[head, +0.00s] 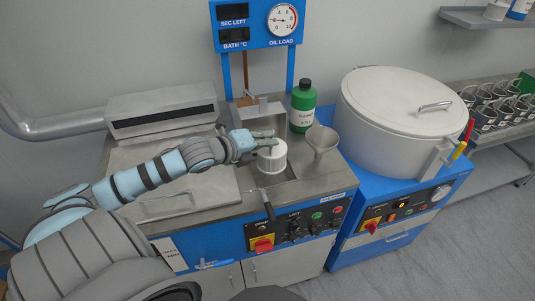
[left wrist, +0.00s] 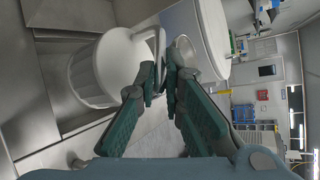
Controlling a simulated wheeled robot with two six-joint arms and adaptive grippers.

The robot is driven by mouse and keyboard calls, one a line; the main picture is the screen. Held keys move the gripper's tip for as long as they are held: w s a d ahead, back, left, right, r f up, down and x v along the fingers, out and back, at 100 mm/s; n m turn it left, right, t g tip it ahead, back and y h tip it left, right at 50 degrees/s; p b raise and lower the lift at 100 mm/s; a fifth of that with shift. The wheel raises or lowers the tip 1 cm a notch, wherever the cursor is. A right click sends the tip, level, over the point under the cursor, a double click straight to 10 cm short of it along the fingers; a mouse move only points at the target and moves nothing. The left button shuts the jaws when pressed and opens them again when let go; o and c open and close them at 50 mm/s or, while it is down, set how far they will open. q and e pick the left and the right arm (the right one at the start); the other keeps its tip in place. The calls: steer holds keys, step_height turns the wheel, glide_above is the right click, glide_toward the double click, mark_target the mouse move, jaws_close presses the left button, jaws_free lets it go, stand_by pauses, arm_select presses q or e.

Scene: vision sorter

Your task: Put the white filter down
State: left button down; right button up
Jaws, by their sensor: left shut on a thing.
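The white filter (head: 271,160) is a ribbed white cylinder at the sunken well of the steel-topped machine; I cannot tell whether it touches the bottom. It stands about upright in the head view. My left gripper (head: 264,139) is at the filter's top and shut on it. In the left wrist view the filter (left wrist: 92,72) lies left of the fingers (left wrist: 163,80), which close at a thin handle on its top side. My right gripper is not in view.
A grey funnel (head: 321,141) stands just right of the filter, and a green bottle (head: 303,104) behind it. A large lidded drum (head: 390,110) is at right. The blue gauge panel (head: 257,24) rises behind. Flat steel lid (head: 170,185) lies at left.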

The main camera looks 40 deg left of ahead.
mark_target(263, 169)
arm_select(q)
step_height(263, 169, down, 11)
steer(key=shift+r+b, duration=0.2)
steer(key=shift+b, duration=0.75)
steer(key=shift+f, duration=0.15)
steer(key=c, duration=2)
jaws_free()
steer(key=shift+c, duration=0.2)
steer(key=o, duration=0.3)
steer(key=shift+o, duration=0.2)
